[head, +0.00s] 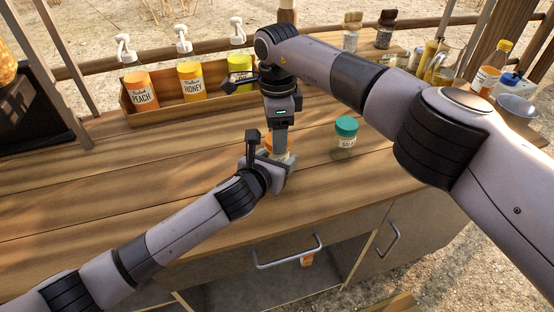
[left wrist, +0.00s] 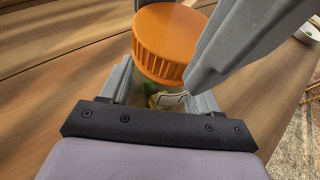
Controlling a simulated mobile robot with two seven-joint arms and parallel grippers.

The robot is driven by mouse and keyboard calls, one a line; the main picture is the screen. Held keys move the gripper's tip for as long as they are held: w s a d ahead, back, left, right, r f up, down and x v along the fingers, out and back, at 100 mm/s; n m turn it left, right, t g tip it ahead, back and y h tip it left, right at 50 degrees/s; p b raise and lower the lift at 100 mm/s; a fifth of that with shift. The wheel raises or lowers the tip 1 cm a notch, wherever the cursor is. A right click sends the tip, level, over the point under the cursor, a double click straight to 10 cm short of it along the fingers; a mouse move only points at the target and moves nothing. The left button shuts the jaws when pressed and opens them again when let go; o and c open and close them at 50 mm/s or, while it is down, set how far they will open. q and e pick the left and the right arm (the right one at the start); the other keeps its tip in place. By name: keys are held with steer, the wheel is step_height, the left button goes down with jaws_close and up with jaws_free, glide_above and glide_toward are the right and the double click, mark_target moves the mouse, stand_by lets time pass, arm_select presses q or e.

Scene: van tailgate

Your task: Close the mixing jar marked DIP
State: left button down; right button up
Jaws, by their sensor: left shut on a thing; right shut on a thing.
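A small jar (left wrist: 165,92) with a ribbed orange lid (left wrist: 168,42) stands upright on the wooden counter. Its label is mostly hidden, so I cannot read DIP on it. My left gripper (head: 277,165) is shut around the jar's body, with a finger on each side. My right gripper (head: 279,150) points straight down from above and is shut on the orange lid. One of its grey fingers shows beside the lid in the left wrist view (left wrist: 235,50). The lid sits on the jar's top; I cannot tell how tightly. In the head view both grippers hide most of the jar.
A jar with a teal lid (head: 346,131) stands to the right on the counter. A wooden rack (head: 168,116) with peach, honey and other pump bottles is at the back left. Bottles and a bowl (head: 515,107) are at the far right. The counter's front left is clear.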

steer(key=m, duration=1.2)
steer(key=shift+m, duration=0.4)
steer(key=m, duration=1.3)
steer(key=shift+m, duration=0.4)
steer(key=o, duration=1.3)
steer(key=shift+c, duration=0.2)
step_height(320, 180, up, 12)
